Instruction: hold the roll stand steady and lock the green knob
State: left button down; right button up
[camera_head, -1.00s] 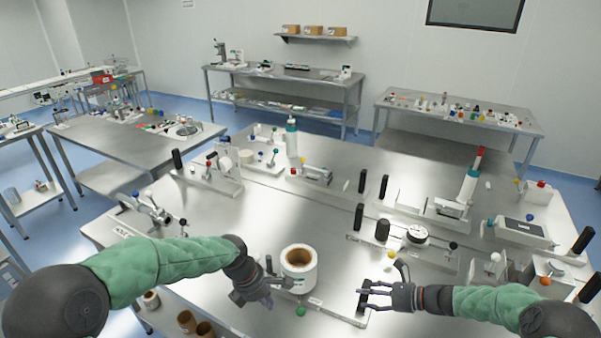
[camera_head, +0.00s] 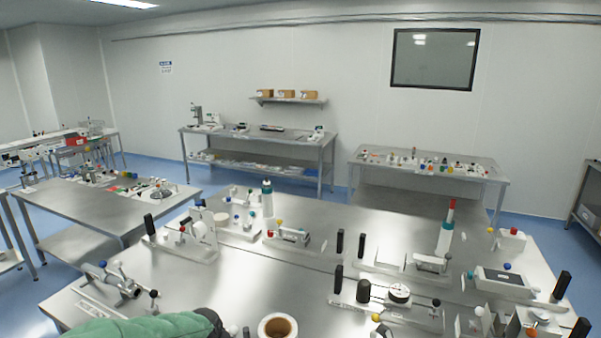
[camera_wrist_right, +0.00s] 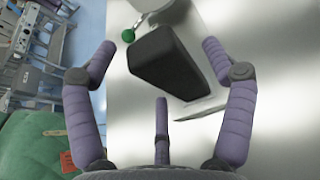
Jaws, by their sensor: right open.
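In the head view the roll (camera_head: 277,326), white with a brown core, shows at the bottom edge; its stand is out of the frame. My left forearm in its green sleeve reaches in at the bottom left, but the left gripper is below the frame. In the right wrist view my right gripper (camera_wrist_right: 157,48) is open. A black block-like handle (camera_wrist_right: 165,62) lies between its spread fingers, with no clear grip on it. The green knob (camera_wrist_right: 128,36) is just beyond the handle, at its upper left, beside part of a pale fixture (camera_wrist_right: 165,12).
The steel table (camera_head: 230,285) carries several fixtures. A fixture with a dial (camera_head: 399,293) and black handles stands right of the roll. A white bottle with a teal band (camera_head: 267,200) stands farther back. Bare steel lies left of the roll.

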jog(key=v, duration=1.2)
